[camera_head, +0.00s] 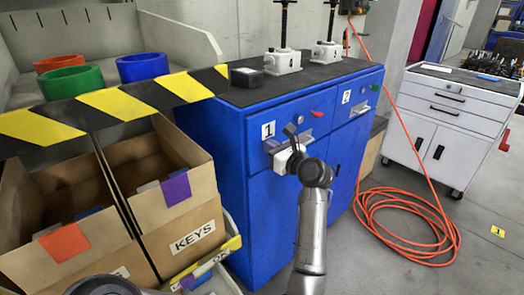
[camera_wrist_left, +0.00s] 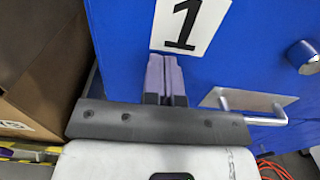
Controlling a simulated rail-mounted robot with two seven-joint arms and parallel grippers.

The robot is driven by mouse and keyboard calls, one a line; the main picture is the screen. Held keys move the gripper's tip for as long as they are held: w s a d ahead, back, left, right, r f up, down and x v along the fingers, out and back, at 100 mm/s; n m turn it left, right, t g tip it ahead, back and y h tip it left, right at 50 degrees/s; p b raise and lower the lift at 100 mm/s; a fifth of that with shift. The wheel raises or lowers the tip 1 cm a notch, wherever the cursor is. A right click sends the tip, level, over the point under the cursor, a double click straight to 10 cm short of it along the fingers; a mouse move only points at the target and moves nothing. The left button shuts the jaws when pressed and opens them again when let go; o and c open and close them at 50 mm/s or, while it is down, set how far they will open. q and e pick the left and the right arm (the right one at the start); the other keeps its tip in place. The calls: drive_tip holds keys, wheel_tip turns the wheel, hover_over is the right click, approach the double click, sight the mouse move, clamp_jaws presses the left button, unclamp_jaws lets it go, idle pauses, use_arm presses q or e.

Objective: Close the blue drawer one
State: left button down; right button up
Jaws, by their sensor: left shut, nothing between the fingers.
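The blue drawer one (camera_head: 286,118) is the upper left front of the blue cabinet, with a white "1" label; its front also fills much of the wrist view (camera_wrist_left: 245,65). I cannot make out a gap around it. Its silver handle (camera_wrist_left: 250,103) is to the right of my fingers in the wrist view; in the head view my gripper partly covers it. My left gripper (camera_head: 272,147) is shut and empty, its purple fingers (camera_wrist_left: 165,75) together just below the label. I cannot tell whether the tips touch the front. My right gripper is not in view.
Drawer two (camera_head: 357,104) is to the right, and two screw jacks (camera_head: 283,50) stand on the cabinet top. Cardboard boxes (camera_head: 180,192) and a striped beam (camera_head: 120,105) are at left. An orange hose (camera_head: 410,222) lies on the floor near a white cabinet (camera_head: 452,125).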

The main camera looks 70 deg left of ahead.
use_arm(q)
drive_tip(key=shift+s+a+f, duration=0.1)
drive_tip(key=shift+a, duration=0.2)
drive_tip(key=shift+f, duration=0.1)
drive_tip(key=p+v, duration=0.2)
drive_tip(key=v, duration=1.2)
drive_tip(key=shift+d+r, duration=0.15)
drive_tip(key=shift+r, duration=0.1)
drive_tip(key=shift+m, duration=0.3)
